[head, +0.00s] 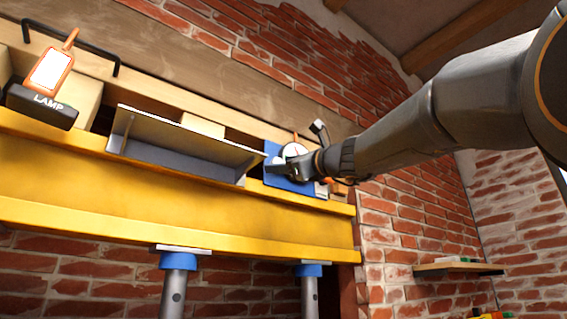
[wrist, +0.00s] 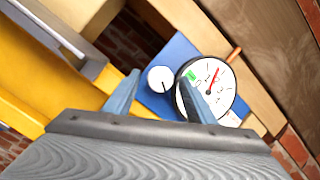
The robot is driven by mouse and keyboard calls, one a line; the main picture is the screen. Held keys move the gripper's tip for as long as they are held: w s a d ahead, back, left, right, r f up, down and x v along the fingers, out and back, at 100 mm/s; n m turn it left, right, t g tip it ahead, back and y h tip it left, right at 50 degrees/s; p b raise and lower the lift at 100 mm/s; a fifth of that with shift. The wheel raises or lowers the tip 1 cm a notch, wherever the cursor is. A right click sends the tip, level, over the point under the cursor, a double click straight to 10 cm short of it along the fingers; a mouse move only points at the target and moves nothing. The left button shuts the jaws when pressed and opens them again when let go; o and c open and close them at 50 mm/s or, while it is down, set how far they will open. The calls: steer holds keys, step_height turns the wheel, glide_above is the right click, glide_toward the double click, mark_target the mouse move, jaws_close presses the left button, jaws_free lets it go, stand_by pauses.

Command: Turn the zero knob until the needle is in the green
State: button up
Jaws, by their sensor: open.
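The white dial gauge (wrist: 222,98) sits on a blue plate (wrist: 182,48), and its upper edge also shows in the head view (head: 293,149). Its red needle (wrist: 214,75) points away from the green mark (wrist: 191,75), outside it. The small white round zero knob (wrist: 160,79), with a dark line on it, is left of the gauge. My gripper (wrist: 158,78) is open, its fingertips on either side of the knob in the wrist view; I cannot tell if they touch it. One finger covers part of the dial. In the head view my gripper (head: 287,166) hides the knob.
A yellow beam (head: 180,180) runs below the plate, on blue-topped posts (head: 178,262). A grey metal shelf (head: 185,138) stands left of the plate. Brick wall lies behind.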

steer(key=c, duration=1)
steer(key=shift+w+d+r+n+g+y+b, duration=0.25)
steer(key=shift+n+g, duration=0.8)
steer(key=shift+n, duration=2)
steer(key=shift+s+r+n+g+y+b, duration=0.15)
steer(key=shift+n+g+b, duration=0.7)
steer(key=shift+n, duration=2.15)
steer(key=shift+w+d+r+n+g+y+b, duration=0.1)
steer(key=shift+n+g+y, duration=0.2)
steer(key=shift+n+g, duration=1.9)
steer(key=shift+n+t, duration=0.9)
steer(key=shift+n, duration=0.05)
